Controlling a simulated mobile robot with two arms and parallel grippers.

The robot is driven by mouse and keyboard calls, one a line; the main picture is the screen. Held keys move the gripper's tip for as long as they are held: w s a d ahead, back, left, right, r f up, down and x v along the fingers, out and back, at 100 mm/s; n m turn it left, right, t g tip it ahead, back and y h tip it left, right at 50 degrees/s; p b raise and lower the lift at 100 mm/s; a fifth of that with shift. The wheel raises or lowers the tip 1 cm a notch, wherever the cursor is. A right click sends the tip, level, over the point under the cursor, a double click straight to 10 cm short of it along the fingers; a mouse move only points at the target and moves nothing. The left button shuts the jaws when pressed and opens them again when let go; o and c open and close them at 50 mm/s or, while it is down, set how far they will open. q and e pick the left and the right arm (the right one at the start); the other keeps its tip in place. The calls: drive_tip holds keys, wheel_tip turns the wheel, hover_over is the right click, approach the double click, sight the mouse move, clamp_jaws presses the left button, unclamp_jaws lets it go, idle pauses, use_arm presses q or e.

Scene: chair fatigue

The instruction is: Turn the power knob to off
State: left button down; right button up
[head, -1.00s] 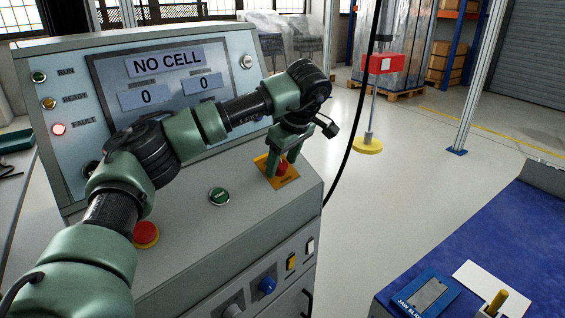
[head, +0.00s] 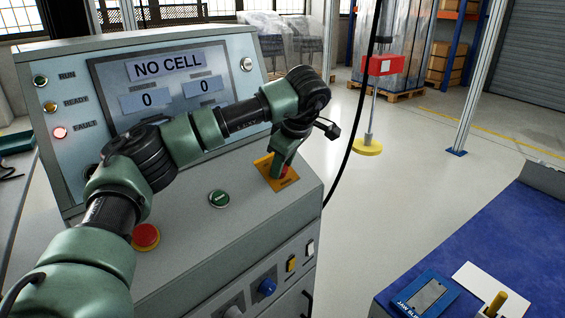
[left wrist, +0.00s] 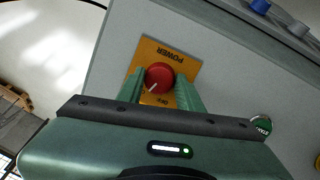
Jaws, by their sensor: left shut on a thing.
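The power knob (left wrist: 159,75) is a red round knob on an orange plate (left wrist: 182,70) marked POWER and OFF. In the left wrist view, its white mark points down and to the left, beside the OFF lettering. My left gripper (left wrist: 159,88) is shut on the knob, one finger on each side. In the head view, my left gripper (head: 279,172) reaches down onto the orange plate (head: 287,184) at the right end of the console top, and its fingers hide most of the knob.
The console (head: 190,225) carries a green button (head: 219,199) and a red stop button (head: 145,236) left of the plate. Its screen (head: 165,68) reads NO CELL with two zeros, and the FAULT lamp (head: 60,133) is lit red. A blue-topped bench (head: 500,240) stands at right.

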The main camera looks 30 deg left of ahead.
use_arm(q)
drive_tip(key=n, duration=0.2)
drive_tip(key=shift+n, duration=0.4)
drive_tip(key=shift+n+t+y, duration=0.3)
drive_tip(key=shift+n, duration=0.5)
drive_tip(key=shift+d+f+n, duration=0.1)
drive_tip(key=shift+n, duration=1.1)
drive_tip(key=shift+n+y+b, duration=0.3)
drive_tip(key=shift+n+b, duration=0.05)
drive_tip(key=shift+n, duration=0.35)
drive_tip(key=shift+n+t, duration=0.3)
drive_tip(key=shift+n, duration=0.4)
use_arm(e)
drive_tip(key=r, duration=0.2)
drive_tip(key=shift+w+a+r, duration=0.1)
drive_tip(key=shift+w+r, duration=0.2)
drive_tip(key=shift+r, duration=0.1)
use_arm(q)
drive_tip(key=c, duration=0.9)
unclamp_jaws()
drive_tip(key=shift+c, duration=0.2)
use_arm(e)
drive_tip(key=shift+w, duration=0.1)
